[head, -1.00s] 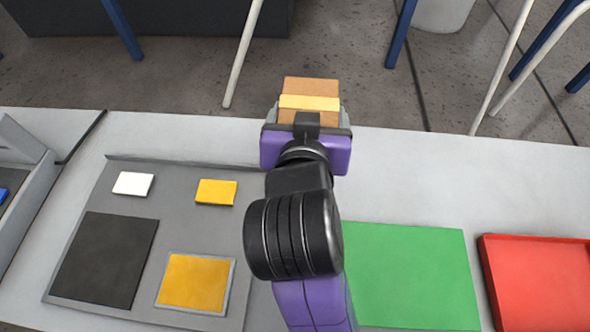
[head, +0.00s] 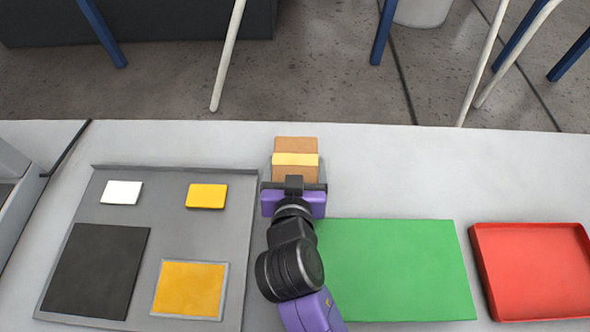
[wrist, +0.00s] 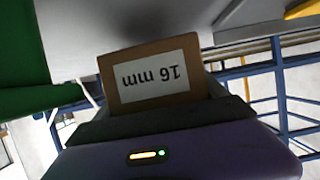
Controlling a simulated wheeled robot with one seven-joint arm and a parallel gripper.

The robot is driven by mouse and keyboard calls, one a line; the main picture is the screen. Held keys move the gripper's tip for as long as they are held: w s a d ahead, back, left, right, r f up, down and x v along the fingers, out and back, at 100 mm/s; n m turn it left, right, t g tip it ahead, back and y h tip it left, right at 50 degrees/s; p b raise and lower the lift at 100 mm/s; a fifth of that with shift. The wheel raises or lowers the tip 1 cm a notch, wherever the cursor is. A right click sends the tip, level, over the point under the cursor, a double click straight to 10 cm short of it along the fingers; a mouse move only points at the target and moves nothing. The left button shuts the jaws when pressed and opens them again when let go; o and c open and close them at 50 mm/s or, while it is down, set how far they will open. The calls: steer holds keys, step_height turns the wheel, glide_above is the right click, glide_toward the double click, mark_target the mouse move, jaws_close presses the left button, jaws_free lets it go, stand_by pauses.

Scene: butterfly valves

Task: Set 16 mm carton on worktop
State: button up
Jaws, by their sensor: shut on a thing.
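The 16 mm carton (head: 296,145) is a brown box with a yellow band, seen in the head view near the far edge of the worktop. In the wrist view the carton (wrist: 152,80) shows its white label reading "16 mm", upside down. My gripper (head: 295,180) is shut on the carton, with its purple body on the near side of it. The pale grey worktop (head: 400,170) spreads around and under this spot in the head view. I cannot tell whether the carton touches the worktop or hangs just above it.
A green mat (head: 400,270) lies right of my arm, with a red tray (head: 535,270) beyond it. A grey board (head: 140,240) at left bears a white block (head: 121,192), a yellow block (head: 206,196), a black square and a yellow square. The worktop's back right is clear.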

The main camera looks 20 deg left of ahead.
steer(key=shift+f, duration=0.95)
steer(key=shift+f, duration=0.15)
steer(key=o, duration=2)
steer(key=shift+f, duration=0.15)
